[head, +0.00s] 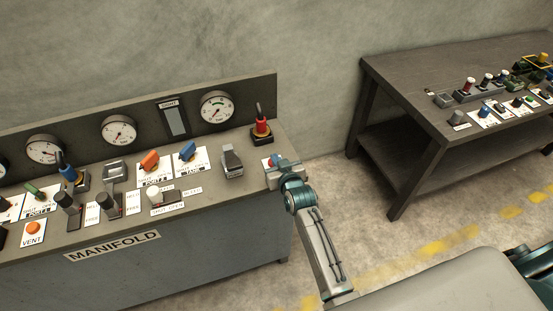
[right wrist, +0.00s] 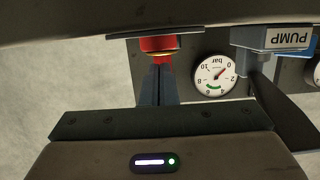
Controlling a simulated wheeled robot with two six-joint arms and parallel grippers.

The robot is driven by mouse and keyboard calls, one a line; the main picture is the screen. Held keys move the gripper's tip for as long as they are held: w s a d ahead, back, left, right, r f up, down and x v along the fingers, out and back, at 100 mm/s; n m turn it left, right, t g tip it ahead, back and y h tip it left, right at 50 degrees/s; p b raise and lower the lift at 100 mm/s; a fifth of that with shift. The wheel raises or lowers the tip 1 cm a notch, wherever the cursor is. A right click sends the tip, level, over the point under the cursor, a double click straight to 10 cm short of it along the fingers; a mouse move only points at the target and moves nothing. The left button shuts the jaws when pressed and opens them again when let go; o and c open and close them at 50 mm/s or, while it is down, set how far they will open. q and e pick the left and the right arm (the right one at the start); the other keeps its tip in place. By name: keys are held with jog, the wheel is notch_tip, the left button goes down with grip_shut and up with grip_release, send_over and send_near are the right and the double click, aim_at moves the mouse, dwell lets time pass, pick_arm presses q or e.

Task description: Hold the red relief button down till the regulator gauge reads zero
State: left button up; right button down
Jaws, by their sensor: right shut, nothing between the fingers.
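My right gripper (head: 272,166) is shut and empty, low over the right end of the manifold bench (head: 190,236). A small spot of red and blue on a white plate (head: 266,162) shows at its tip; I cannot tell whether it is the relief button or whether the fingers touch it. The rightmost round gauge (head: 217,110) has a green band; it shows upside down in the right wrist view (right wrist: 213,76), its needle near the low end, close to 0. The wrist view shows the shut fingers (right wrist: 160,82) in front of a red collar (right wrist: 158,44). My left gripper is out of view.
A red-collared lever (head: 261,128) stands just behind the right gripper. A grey switch (head: 232,161), a blue knob (head: 187,152) and an orange knob (head: 150,160) lie to its left. A second table (head: 400,85) stands at right, across open floor.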

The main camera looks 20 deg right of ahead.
jog(key=shift+f, duration=0.45)
jog(key=shift+f, duration=0.1)
